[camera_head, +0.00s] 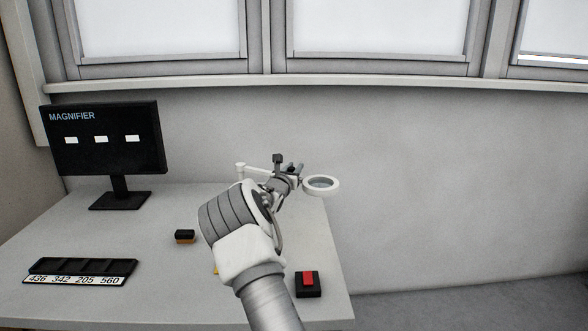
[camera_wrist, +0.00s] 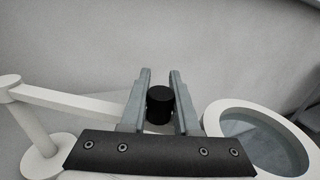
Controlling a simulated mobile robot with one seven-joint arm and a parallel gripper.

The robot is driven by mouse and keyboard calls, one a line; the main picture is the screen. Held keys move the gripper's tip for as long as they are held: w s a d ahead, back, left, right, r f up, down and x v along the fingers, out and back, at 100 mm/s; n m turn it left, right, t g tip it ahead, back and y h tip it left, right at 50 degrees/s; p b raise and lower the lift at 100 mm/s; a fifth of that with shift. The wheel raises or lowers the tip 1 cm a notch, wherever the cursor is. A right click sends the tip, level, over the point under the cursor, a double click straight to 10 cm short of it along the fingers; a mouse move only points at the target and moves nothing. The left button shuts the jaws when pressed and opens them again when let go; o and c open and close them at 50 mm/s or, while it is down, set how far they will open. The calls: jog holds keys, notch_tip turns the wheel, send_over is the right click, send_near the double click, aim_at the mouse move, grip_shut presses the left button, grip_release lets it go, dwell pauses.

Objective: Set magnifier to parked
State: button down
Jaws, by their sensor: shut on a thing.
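The magnifier is a white arm with a round lens ring (camera_head: 321,185) at its right end, over the right side of the desk. Its white post (camera_head: 240,172) stands to the left, and also shows in the wrist view (camera_wrist: 24,120). The ring fills the lower right of the wrist view (camera_wrist: 290,140). My gripper (camera_wrist: 160,74) is shut on a black knob (camera_wrist: 160,103) on the magnifier arm, between post and ring. In the head view, my arm partly hides the magnifier arm.
A monitor (camera_head: 104,140) headed MAGNIFIER shows three white blocks. A black tray (camera_head: 82,267) with a number strip lies front left. A small black and orange block (camera_head: 185,237) and a red-topped black box (camera_head: 308,283) are on the desk (camera_head: 150,225). Windows line the wall behind.

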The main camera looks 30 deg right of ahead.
jog(key=c, duration=0.6)
grip_release()
jog(key=shift+d, duration=0.15)
jog(key=shift+c, duration=0.2)
jog(key=p+v, duration=0.1)
jog(key=v, duration=1.6)
jog(key=shift+s, duration=0.15)
jog(key=shift+r, duration=0.1)
